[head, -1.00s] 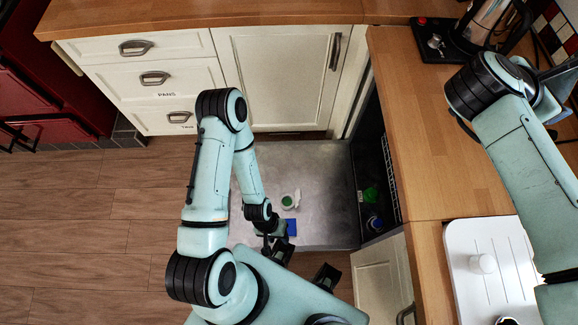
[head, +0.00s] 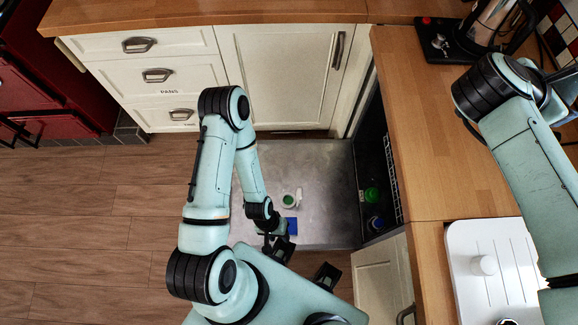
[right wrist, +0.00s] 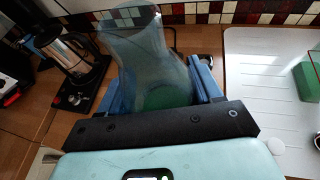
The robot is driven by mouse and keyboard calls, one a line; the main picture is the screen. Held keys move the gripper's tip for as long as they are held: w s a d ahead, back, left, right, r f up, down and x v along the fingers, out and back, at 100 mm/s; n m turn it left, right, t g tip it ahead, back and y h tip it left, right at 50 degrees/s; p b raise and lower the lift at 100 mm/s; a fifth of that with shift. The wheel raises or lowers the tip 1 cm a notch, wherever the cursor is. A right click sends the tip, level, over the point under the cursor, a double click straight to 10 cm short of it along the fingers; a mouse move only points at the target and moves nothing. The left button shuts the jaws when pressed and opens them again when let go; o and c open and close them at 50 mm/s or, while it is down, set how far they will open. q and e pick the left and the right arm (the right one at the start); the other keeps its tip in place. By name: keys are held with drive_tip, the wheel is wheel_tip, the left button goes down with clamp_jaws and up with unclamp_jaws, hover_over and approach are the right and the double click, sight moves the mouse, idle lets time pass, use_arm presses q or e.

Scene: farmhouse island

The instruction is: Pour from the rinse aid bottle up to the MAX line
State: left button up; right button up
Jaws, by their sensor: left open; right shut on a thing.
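A see-through blue bottle (right wrist: 140,50) with green at its bottom fills the middle of the right wrist view. My right gripper (right wrist: 160,88) is shut on it, with a blue finger on either side. In the head view the bottle cannot be made out past my right arm. The open door (head: 325,165) lies flat and grey below the counter. On it is a small round green opening (head: 288,201) with a white flap beside it. The MAX line is too small to see. My left gripper (head: 290,227) is open, low over the door, just below the opening.
A wooden counter (head: 420,140) runs along the right, with a white draining board (head: 505,240) and a small white cap-like piece (head: 484,265) on it. Green (head: 371,195) and blue (head: 376,222) items sit inside the appliance.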

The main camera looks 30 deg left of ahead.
drive_tip(key=d+b, duration=0.1)
drive_tip(key=d, duration=1.2)
drive_tip(key=shift+d+b, duration=0.3)
drive_tip(key=shift+d, duration=0.1)
idle(0.4)
